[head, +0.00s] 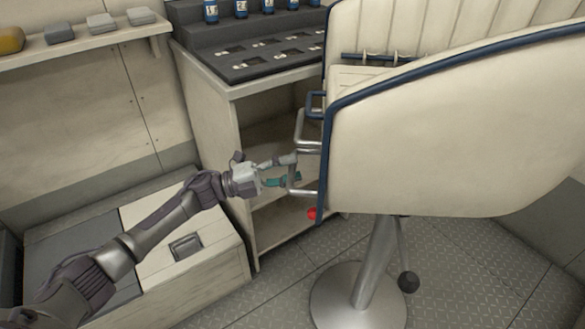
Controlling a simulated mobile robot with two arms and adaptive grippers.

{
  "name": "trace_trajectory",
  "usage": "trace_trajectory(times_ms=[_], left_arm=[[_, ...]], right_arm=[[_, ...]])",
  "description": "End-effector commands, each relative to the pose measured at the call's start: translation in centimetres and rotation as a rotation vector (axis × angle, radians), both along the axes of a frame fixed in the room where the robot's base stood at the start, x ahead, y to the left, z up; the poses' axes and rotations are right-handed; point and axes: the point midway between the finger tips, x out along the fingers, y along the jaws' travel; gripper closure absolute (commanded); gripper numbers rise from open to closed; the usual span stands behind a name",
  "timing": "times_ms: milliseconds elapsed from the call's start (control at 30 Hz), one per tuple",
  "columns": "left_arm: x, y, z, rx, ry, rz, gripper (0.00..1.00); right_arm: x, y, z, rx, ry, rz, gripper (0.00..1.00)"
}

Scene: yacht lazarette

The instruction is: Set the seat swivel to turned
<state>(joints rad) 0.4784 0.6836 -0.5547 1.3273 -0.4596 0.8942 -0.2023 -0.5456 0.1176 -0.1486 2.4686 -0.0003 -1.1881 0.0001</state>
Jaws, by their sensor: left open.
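The seat (450,140) is a large cream chair with navy trim on the right, standing on a metal pedestal with a round base (345,300). A bent grey metal handle (305,192) sticks out from its left edge, with another metal bar above it. My left gripper (293,170) is open at this handle, one finger above and a teal-tipped finger lower down. I cannot tell whether the fingers touch the handle. A red knob (312,214) is under the seat's left edge. My right gripper is not in view.
A lever with a black ball (408,282) hangs beside the pedestal. Behind the seat stands a cabinet (240,120) with open shelves and a dark tray top. A low bench locker (180,240) is at left. A wall shelf (80,45) holds small items. Grey tread-plate floor is clear in front.

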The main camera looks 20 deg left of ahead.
Motion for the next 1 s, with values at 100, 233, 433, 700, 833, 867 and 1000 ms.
trace_trajectory(times_ms=[100,233,433,700,833,867,1000], left_arm=[[0.36,-0.67,0.14,0.000,-0.001,0.001,0.57],[0.45,-0.84,0.17,0.001,0.001,0.002,0.57],[0.45,-0.83,0.18,0.000,0.000,0.001,0.60],[0.43,-0.82,0.16,0.001,0.001,0.001,1.00],[0.43,-0.81,0.14,0.001,0.001,0.001,1.00],[0.43,-0.82,0.14,0.001,0.001,0.001,1.00],[0.42,-0.81,0.12,0.000,0.002,0.001,1.00]], right_arm=[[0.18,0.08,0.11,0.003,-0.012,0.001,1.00],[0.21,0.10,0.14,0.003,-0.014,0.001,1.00],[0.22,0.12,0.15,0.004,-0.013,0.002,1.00],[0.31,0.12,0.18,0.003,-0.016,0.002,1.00],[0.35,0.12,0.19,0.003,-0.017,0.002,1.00],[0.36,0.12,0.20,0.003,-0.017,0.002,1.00],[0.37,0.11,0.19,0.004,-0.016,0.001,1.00]])
